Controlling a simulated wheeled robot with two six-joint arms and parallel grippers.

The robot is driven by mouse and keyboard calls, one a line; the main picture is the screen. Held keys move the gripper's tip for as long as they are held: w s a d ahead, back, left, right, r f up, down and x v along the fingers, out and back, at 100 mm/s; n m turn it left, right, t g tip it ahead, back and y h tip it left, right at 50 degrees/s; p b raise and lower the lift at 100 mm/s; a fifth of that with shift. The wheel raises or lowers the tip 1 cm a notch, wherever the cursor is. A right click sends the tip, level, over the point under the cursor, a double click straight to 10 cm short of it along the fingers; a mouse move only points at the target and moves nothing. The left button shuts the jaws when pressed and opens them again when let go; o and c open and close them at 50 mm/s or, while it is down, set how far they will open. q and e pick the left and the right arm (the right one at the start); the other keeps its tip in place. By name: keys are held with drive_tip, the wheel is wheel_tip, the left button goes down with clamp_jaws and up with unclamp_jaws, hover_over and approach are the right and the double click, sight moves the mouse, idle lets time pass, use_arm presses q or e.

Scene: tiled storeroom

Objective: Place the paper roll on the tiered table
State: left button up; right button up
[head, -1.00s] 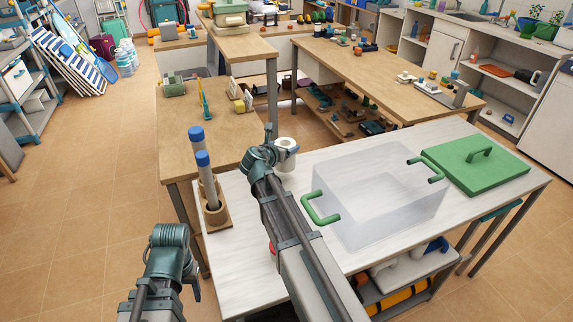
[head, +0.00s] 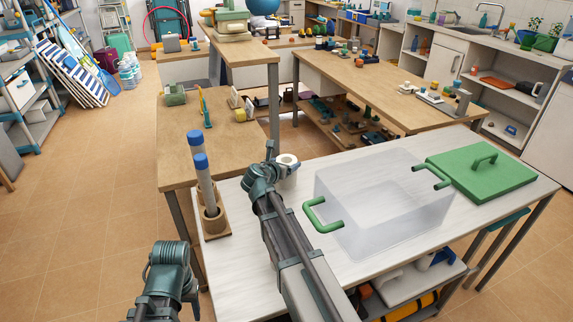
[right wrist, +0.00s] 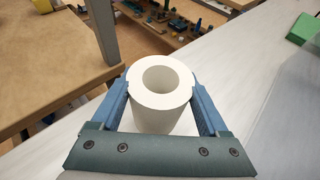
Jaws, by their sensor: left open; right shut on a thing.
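The white paper roll (head: 288,161) is a short upright cylinder with a hollow core. My right gripper (head: 279,168) is shut on it; in the right wrist view the paper roll (right wrist: 160,105) stands between the two blue fingers. It appears over the far edge of the white table, partly hidden by my right arm in the head view. The tiered table (head: 180,142), wooden with a raised upper board (head: 240,68), stands beyond and to the left of the roll. My left gripper (head: 190,292) is low at the bottom left, open and empty, away from the roll.
The white table (head: 235,285) carries a clear box (head: 385,195) with green handles, a green lid (head: 482,175) and a holder (head: 217,228) with two blue-capped tubes.

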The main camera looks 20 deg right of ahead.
drive_tip(key=o, duration=1.3)
drive_tip(key=shift+r, duration=0.1)
drive_tip(key=p+v, duration=0.5)
drive_tip(key=v, duration=0.7)
drive_tip(key=s+a+m+g+y+p, duration=0.3)
drive_tip(key=s+a+m+p, duration=0.1)
drive_tip(key=s+a+m, duration=0.3)
drive_tip(key=s+a+f+m+g+y+p, duration=0.1)
drive_tip(key=s+a+m+g+y+p, duration=0.2)
drive_tip(key=s+a+m, duration=0.4)
drive_tip(key=s+a+m+g+y+p, duration=0.2)
drive_tip(key=s+a+m+g+p, duration=0.1)
drive_tip(key=s+a+m+p, duration=0.2)
drive_tip(key=shift+s+a+f+m+y, duration=0.15)
drive_tip(key=shift+s+a+m, duration=0.2)
drive_tip(key=shift+s+m, duration=0.25)
drive_tip(key=shift+s+a+f+m+y, duration=0.1)
drive_tip(key=shift+s+a+m, duration=0.25)
drive_tip(key=shift+s+m, duration=0.25)
drive_tip(key=shift+s+a+m+y, duration=0.15)
drive_tip(key=shift+s+a+m, duration=0.2)
drive_tip(key=shift+s+m, duration=0.25)
